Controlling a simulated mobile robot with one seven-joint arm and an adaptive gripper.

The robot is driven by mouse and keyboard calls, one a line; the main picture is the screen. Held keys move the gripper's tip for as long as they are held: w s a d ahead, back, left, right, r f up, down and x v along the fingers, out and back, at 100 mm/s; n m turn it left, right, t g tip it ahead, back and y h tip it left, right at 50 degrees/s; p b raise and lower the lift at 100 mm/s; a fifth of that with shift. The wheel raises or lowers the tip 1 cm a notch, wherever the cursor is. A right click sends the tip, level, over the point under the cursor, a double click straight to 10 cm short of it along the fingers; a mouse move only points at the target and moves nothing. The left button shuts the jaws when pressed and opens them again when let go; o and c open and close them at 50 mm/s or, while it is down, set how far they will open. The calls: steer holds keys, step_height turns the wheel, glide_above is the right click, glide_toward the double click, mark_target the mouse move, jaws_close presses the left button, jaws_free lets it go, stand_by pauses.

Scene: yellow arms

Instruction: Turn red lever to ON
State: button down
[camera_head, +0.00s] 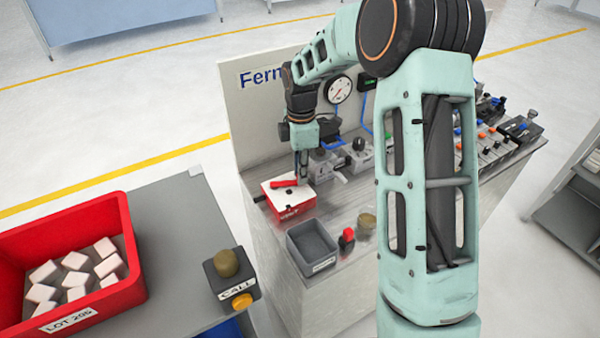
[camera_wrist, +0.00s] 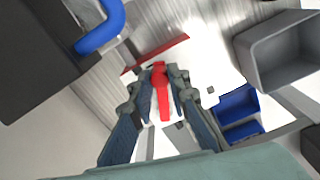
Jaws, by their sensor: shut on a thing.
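The red lever (camera_head: 284,184) sits on top of a white box with a red front label (camera_head: 292,212) on the workbench. In the wrist view the lever (camera_wrist: 163,104) lies between the two fingers of my gripper (camera_wrist: 161,88), which are shut on it. In the head view my gripper (camera_head: 301,178) points down at the lever's right end. The fingers hide part of the lever's sides. I cannot read an ON mark in either view.
A grey bin (camera_head: 298,240), a red knob (camera_head: 347,236) and a brass-coloured knob (camera_head: 367,221) stand in front of the lever box. A panel with a gauge (camera_head: 338,89) rises behind. A red crate (camera_head: 122,207) and a call-button box (camera_head: 229,290) are on the left table.

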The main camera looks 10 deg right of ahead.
steer(key=shift+w+a+r+n+p, duration=0.15)
steer(key=shift+w+n+p, duration=0.5)
steer(key=shift+n, duration=0.55)
steer(key=shift+w+a+f+n+p, duration=0.15)
steer(key=shift+w+n+p, duration=0.15)
steer(key=shift+w+n, duration=0.7)
steer(key=shift+s+r+n, duration=0.1)
steer(key=shift+s+n, duration=0.05)
steer(key=shift+n, duration=0.15)
steer(key=c, duration=1.8)
jaws_free()
step_height(320, 180, up, 12)
steer(key=shift+f, duration=0.1)
